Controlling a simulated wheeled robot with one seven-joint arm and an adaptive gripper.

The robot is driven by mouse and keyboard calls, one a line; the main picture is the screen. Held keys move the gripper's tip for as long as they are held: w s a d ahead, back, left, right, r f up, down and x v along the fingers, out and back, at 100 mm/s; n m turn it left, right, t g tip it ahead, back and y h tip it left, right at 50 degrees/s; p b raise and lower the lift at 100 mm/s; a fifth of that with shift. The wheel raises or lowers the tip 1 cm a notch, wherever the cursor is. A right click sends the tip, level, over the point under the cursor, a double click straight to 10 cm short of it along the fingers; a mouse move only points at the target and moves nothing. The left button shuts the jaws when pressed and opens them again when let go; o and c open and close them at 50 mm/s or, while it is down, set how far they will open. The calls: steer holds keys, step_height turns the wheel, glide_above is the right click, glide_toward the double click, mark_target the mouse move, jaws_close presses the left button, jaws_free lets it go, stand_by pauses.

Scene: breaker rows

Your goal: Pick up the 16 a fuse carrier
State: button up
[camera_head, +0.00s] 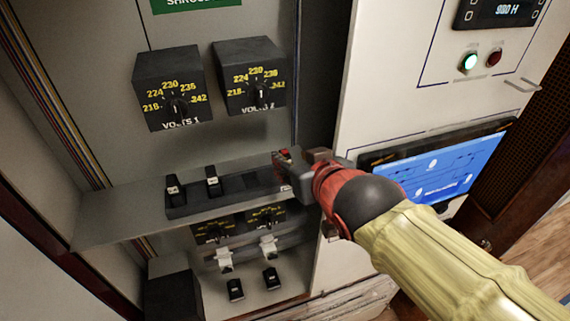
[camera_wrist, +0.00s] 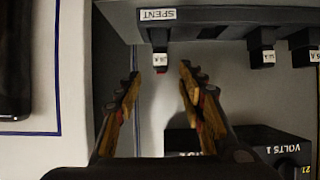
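In the head view my gripper (camera_head: 303,170) is at the right end of the rack (camera_head: 230,191) and hides most of that end; a bit of red shows there.
Two other black carriers with white labels, a left one (camera_head: 173,188) and a right one (camera_head: 212,181), stand in the rack's left part. Two volt dials (camera_head: 172,90) are above the shelf. More small parts (camera_head: 235,289) sit below. A blue screen (camera_head: 440,170) is to the right.

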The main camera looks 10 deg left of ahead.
mark_target(286, 155)
steer(key=x, duration=0.6)
steer(key=shift+w+a+p, duration=0.15)
steer(key=shift+p, duration=0.15)
steer(key=shift+c, duration=0.5)
steer(key=c, duration=0.9)
jaws_close()
